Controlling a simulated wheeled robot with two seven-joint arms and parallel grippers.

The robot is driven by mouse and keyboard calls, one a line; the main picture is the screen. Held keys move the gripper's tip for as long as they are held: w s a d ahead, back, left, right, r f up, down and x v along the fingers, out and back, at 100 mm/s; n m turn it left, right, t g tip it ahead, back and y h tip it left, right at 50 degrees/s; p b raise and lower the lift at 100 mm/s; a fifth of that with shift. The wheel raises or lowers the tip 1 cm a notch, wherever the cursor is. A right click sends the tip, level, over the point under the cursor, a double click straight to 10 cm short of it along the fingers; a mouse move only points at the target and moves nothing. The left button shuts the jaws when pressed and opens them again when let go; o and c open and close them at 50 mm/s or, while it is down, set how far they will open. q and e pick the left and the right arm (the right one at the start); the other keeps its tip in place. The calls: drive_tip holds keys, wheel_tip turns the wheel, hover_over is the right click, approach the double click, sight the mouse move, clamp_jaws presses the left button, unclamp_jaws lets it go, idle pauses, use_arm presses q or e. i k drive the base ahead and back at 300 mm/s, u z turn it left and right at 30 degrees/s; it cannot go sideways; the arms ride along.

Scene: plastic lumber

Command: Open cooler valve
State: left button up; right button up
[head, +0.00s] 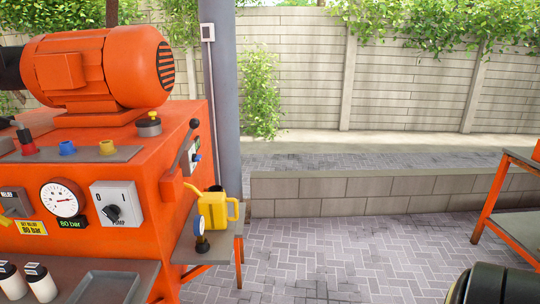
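An orange hydraulic machine fills the left side of the head view. On its right side face is a small light plate (189,157) with a blue part on it, perhaps a valve handle. Neither of my grippers is in view. A dark rounded part at the bottom right corner is likely my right arm.
The machine front has a pressure gauge (63,200) and a pump switch (117,204). An orange-framed table (510,205) stands at the right. The paved floor (340,250) between is clear.

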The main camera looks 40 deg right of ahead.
sight(196, 158)
drive_tip(key=z, duration=0.95)
drive_tip(key=i, duration=0.45)
drive_tip(key=z, duration=0.5)
drive_tip(key=k, duration=0.5)
drive_tip(key=z, duration=0.6)
drive_tip(key=i, duration=1.75)
drive_tip(key=u, duration=1.5)
drive_tip(key=i, duration=0.9)
drive_tip(key=u, duration=0.8)
